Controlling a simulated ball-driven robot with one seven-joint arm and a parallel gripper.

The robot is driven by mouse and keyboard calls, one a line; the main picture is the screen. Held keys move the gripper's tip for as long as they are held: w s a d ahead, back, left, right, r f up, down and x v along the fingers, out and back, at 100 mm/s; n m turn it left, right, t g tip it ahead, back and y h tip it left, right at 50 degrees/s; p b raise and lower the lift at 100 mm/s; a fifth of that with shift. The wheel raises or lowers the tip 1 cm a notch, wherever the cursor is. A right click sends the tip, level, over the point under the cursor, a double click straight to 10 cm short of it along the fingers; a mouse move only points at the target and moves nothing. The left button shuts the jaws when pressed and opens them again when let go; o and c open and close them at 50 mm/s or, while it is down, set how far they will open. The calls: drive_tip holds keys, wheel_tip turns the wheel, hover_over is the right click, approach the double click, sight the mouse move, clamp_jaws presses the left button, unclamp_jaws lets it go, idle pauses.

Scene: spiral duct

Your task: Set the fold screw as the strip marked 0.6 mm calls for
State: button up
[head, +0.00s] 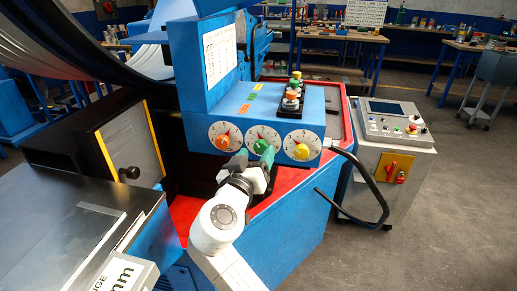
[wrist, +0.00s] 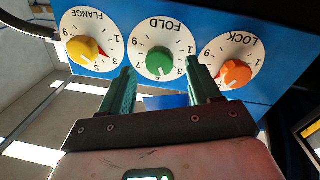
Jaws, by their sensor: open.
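The fold dial, with its green knob (wrist: 160,62), is the middle of three dials in the wrist view, which shows them upside down. In the head view the green knob (head: 261,146) is also in the middle, partly behind my gripper. My gripper (wrist: 160,72) is open, its two green fingers standing apart on either side of the knob's lower part. I cannot tell whether they touch it. My gripper (head: 253,160) is just in front of the panel. The fold pointer's setting is not readable.
The orange lock knob (wrist: 236,73) and yellow flange knob (wrist: 83,50) flank the fold dial closely. A white chart (head: 219,54) is on the blue machine, its text too small to read. A grey control cabinet (head: 385,160) stands right; a black cable (head: 372,190) hangs between.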

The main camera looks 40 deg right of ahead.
sight(261, 145)
drive_tip(key=shift+x, duration=1.35)
drive_tip(key=shift+c, duration=0.3)
drive_tip(key=c, duration=1)
drive_tip(key=shift+o, duration=0.2)
drive_tip(key=shift+f, duration=0.1)
drive_tip(key=n, duration=0.5)
drive_tip(key=shift+n, duration=0.3)
drive_tip(key=n+t+p, duration=0.1)
drive_tip(key=n, duration=0.4)
drive_tip(key=shift+n+p, duration=0.3)
